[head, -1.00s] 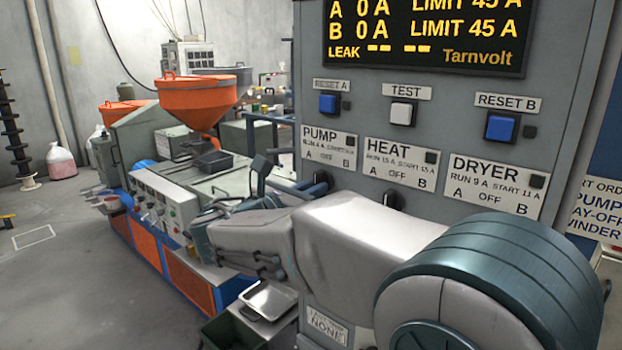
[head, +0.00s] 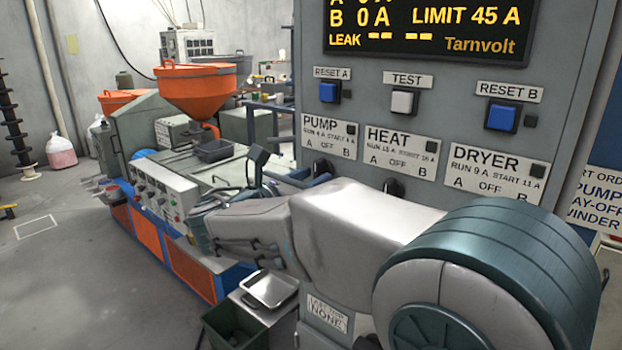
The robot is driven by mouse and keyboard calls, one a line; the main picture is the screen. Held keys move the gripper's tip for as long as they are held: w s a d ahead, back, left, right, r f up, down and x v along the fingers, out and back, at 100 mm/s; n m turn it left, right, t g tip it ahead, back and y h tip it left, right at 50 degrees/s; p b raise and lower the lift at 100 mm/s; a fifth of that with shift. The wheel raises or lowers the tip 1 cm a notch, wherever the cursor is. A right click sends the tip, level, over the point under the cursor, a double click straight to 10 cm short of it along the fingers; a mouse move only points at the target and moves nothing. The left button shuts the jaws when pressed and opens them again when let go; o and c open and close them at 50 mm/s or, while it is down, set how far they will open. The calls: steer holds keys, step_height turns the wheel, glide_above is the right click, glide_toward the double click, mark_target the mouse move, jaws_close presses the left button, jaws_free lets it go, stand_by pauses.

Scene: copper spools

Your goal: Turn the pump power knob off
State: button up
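The PUMP label (head: 330,136) is on the grey panel, marked A, OFF and B. The black pump knob (head: 321,168) is just below it. Its lower part is covered by parts of my arm's end, and its exact setting is hard to read. My gripper (head: 262,172) is to the left of the knob, mostly hidden behind my forearm. A dark finger-like part rises there, and a blue-grey part reaches towards the knob. I cannot tell whether they touch the knob or how far the fingers are apart.
The HEAT knob (head: 393,187) shows partly above my arm; the dryer knob is hidden. Above are a white TEST button (head: 403,102), blue reset buttons (head: 502,117) and a display (head: 425,30) reading B 0 A. A machine with an orange hopper (head: 205,95) stands left; the floor far left is open.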

steer(key=b+v, duration=0.2)
steer(key=v, duration=1.1)
steer(key=shift+s+a, duration=0.15)
steer(key=s+d+f+m+g+y, duration=0.1)
steer(key=d+f+m+g, duration=0.4)
steer(key=d, duration=0.4)
steer(key=s+d+f+m+g+y, duration=0.1)
steer(key=d+f+m+g, duration=0.25)
steer(key=d+f, duration=0.45)
steer(key=s+d+f+m+g+y, duration=0.1)
steer(key=s+d+f+m+y, duration=0.3)
steer(key=m, duration=0.6)
steer(key=s+d+f+m+g+y, duration=0.1)
steer(key=s+d+f+m+y, duration=0.2)
steer(key=s+f+m+y, duration=0.2)
steer(key=s+f+m, duration=0.1)
steer(key=s+m, duration=0.2)
steer(key=m, duration=0.2)
steer(key=shift+d+f+g, duration=0.3)
steer(key=shift+d+g, duration=0.05)
steer(key=shift+d, duration=0.05)
steer(key=shift+o, duration=0.2)
